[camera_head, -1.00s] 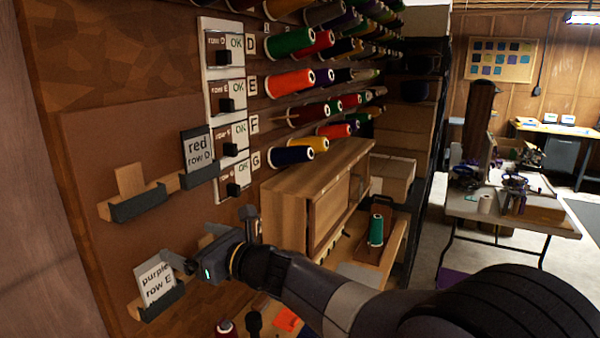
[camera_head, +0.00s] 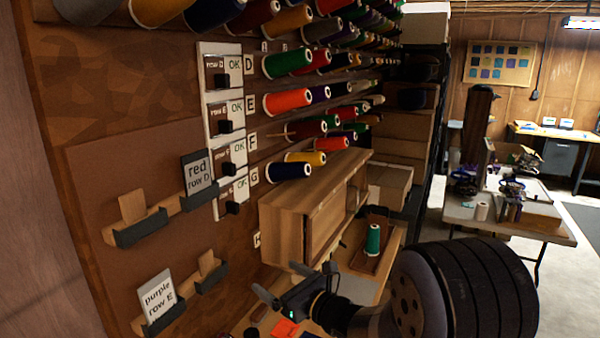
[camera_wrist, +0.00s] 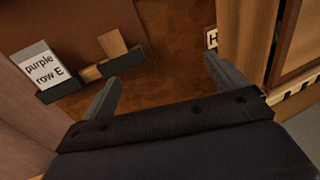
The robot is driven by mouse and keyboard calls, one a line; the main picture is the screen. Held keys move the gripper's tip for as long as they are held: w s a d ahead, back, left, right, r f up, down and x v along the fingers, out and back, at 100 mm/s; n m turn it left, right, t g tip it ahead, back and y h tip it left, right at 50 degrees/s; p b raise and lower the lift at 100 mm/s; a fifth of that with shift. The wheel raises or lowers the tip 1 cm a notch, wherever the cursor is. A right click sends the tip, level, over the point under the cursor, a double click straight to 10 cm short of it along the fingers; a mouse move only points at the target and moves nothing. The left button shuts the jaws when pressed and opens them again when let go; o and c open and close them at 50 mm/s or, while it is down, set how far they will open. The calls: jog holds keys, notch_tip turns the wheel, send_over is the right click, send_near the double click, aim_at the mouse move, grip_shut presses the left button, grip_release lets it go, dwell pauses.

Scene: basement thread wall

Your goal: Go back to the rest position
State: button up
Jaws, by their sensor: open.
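My gripper (camera_head: 284,281) is open and empty in the head view, in front of the wall and below the wooden cabinet. In the wrist view its two fingers (camera_wrist: 165,85) are spread apart with nothing between them. The "purple row E" card (camera_head: 157,299) stands in a dark holder on the lower left of the board, apart from my gripper. The card also shows in the wrist view (camera_wrist: 42,66) at the left. The "red row D" card (camera_head: 198,172) stands in the upper holder.
The wooden cabinet (camera_head: 300,213) stands just behind and above my gripper. Thread cones (camera_head: 288,101) stick out from the wall in several rows. A green cone (camera_head: 373,240) stands on the bench right of the cabinet. A table (camera_head: 500,222) with machines is at the right.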

jog(key=shift+d+f+m+t+h, duration=0.15)
jog(key=shift+d+f, duration=0.1)
jog(key=shift+d, duration=0.6)
jog(key=shift+d+f+m+t+h, duration=0.15)
jog(key=shift+d+f, duration=0.1)
jog(key=shift+d, duration=0.6)
jog(key=shift+r+p, duration=0.15)
jog(key=shift+p, duration=0.2)
